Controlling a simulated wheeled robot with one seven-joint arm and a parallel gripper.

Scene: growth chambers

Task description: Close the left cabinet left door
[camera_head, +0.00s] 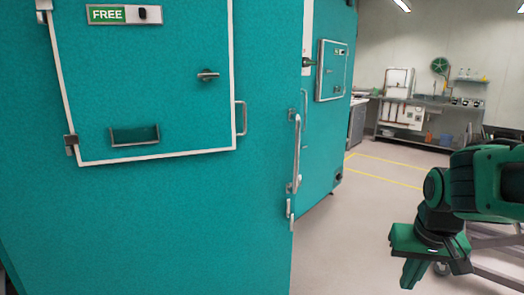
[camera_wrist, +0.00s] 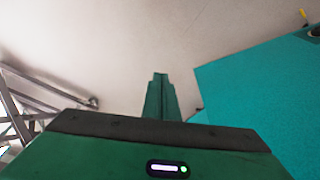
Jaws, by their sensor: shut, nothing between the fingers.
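A large teal door panel (camera_head: 180,215) fills the left of the head view. It bears a white-framed hatch (camera_head: 150,85) marked FREE, and a long vertical metal handle (camera_head: 296,152) near its right edge. A second teal panel (camera_head: 322,130) with a smaller framed hatch stands behind it. I cannot tell for certain which panel is the left cabinet's left door. My gripper (camera_head: 410,276) is at the lower right, apart from the near door and pointing down. In the wrist view its fingers (camera_wrist: 158,97) are together and empty, with a teal surface (camera_wrist: 260,90) to their right.
The pale floor (camera_head: 350,245) between the near door and my arm looks clear. A metal frame (camera_head: 495,250) stands at the lower right, and its bars (camera_wrist: 50,95) show left in the wrist view. A steel sink bench (camera_head: 430,102) stands at the back.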

